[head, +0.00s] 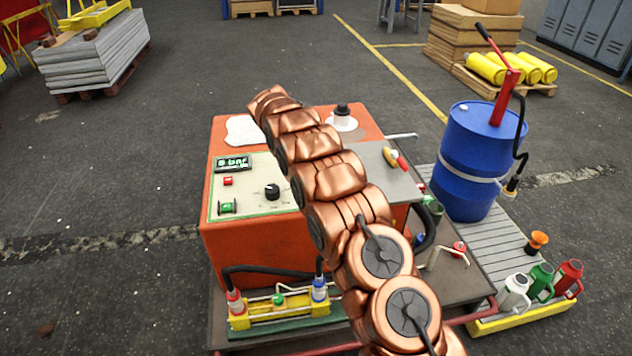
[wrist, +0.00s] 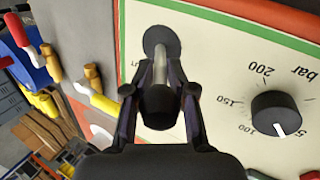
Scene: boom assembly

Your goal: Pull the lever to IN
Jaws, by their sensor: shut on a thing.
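The lever in the wrist view has a black round-ended grip (wrist: 158,106) on a pale metal stem (wrist: 160,66), which comes out of a dark round base on the cream panel (wrist: 225,40). My gripper (wrist: 159,100) is shut on the grip, with one dark finger on each side of it. Small lettering left of the lever base is cut off and I cannot read it. In the head view my copper arm reaches across the orange machine (head: 250,245) and hides the lever and my gripper.
A black pressure dial (wrist: 283,113) sits right of the lever in the wrist view. The head view shows a display (head: 233,163), a red button (head: 228,181) and a green switch (head: 227,207). A blue drum (head: 478,165) stands right of the machine.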

